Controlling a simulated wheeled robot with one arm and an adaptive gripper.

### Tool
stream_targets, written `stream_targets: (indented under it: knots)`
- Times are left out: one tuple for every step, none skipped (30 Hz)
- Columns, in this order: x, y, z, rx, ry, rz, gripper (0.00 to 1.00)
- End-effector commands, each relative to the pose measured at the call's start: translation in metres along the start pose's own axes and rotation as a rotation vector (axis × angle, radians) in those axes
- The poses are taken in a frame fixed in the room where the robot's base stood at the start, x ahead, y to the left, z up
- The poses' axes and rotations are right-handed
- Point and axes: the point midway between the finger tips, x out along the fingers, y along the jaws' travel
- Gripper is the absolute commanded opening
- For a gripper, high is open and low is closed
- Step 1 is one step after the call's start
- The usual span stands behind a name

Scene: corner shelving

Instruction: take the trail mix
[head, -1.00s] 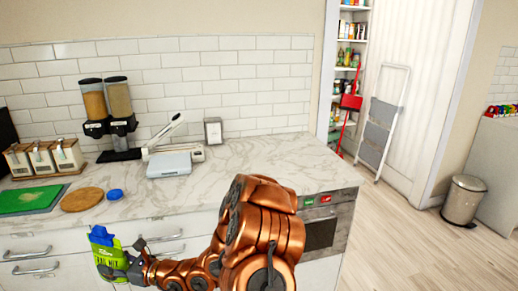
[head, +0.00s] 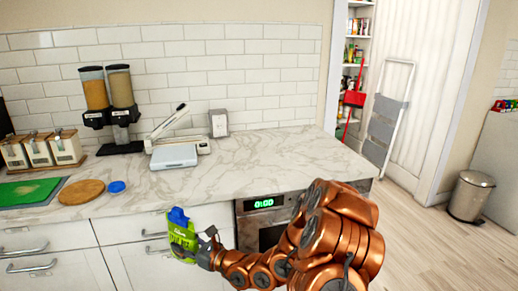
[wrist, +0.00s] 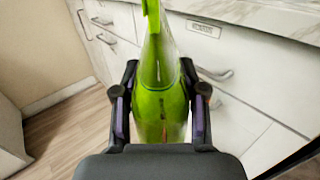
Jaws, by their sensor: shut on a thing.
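The marble countertop (head: 240,165) holds a cutting board (head: 28,192), a round wooden board (head: 82,191), a blue lid (head: 116,187), a scale (head: 174,156) and cereal dispensers (head: 122,100). An oven (head: 262,215) sits below. A step ladder (head: 388,115) and trash bin (head: 470,196) stand right on open floor.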

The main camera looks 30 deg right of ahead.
Motion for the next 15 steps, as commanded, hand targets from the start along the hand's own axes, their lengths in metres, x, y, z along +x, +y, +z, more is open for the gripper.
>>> stream_targets:
  knots:
    - [0.000,0.000,-0.012,0.000,-0.001,-0.001,0.00]
    - [0.000,0.000,-0.015,0.000,-0.001,-0.001,0.00]
    - [0.000,-0.001,-0.019,0.000,-0.001,-0.002,0.00]
    - [0.000,-0.001,-0.022,0.000,-0.001,-0.002,0.00]
    - [0.000,-0.001,-0.025,0.000,-0.001,-0.002,0.00]
    - [0.000,-0.001,-0.028,0.000,-0.001,-0.002,0.00]
    - [0.000,-0.001,-0.031,0.000,-0.001,-0.002,0.00]
    - [0.000,-0.001,-0.031,0.001,-0.002,-0.002,0.00]
    - [0.000,-0.001,-0.026,0.004,-0.002,-0.003,0.00]
    - [0.000,0.000,-0.026,0.006,-0.001,-0.002,0.00]
    - [0.000,0.000,-0.026,0.007,0.000,-0.001,0.00]
    - [0.000,0.000,-0.025,0.009,-0.001,-0.001,0.00]
    - [0.000,0.000,-0.025,0.010,-0.003,-0.001,0.00]
    - [0.000,0.000,-0.025,0.011,-0.003,-0.001,0.00]
    - [0.001,0.001,-0.025,0.013,-0.003,0.000,0.00]
